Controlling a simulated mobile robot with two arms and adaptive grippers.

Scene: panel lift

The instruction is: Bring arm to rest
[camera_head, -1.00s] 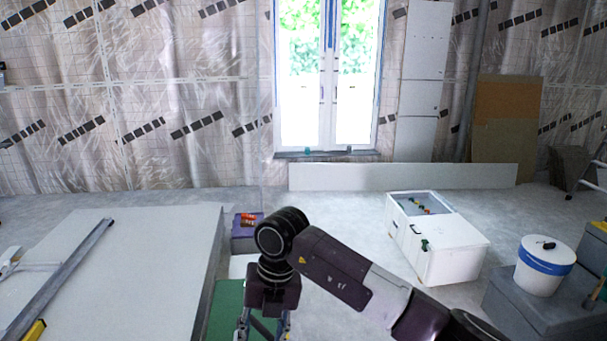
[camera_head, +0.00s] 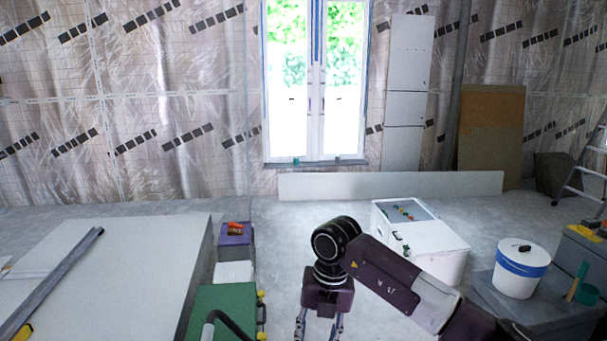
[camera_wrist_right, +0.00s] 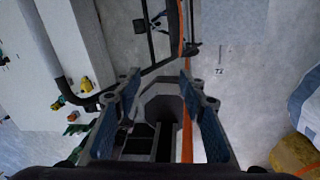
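My right arm (camera_head: 400,285) comes in from the lower right in the head view and bends at a dark round wrist joint. Its gripper (camera_head: 318,335) points down at the bottom edge, where its lower part is cut off. In the right wrist view the two blue-padded fingers of this gripper (camera_wrist_right: 160,90) stand apart. I see nothing held between them, only dark gripper parts and grey floor beyond. My left gripper is in neither view.
A stack of white panels (camera_head: 110,265) lies at left, with a green box (camera_head: 222,305) and a purple box (camera_head: 235,240) beside it. A white cabinet (camera_head: 440,255) and a bucket (camera_head: 519,270) on a grey box stand at right. Open floor lies between.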

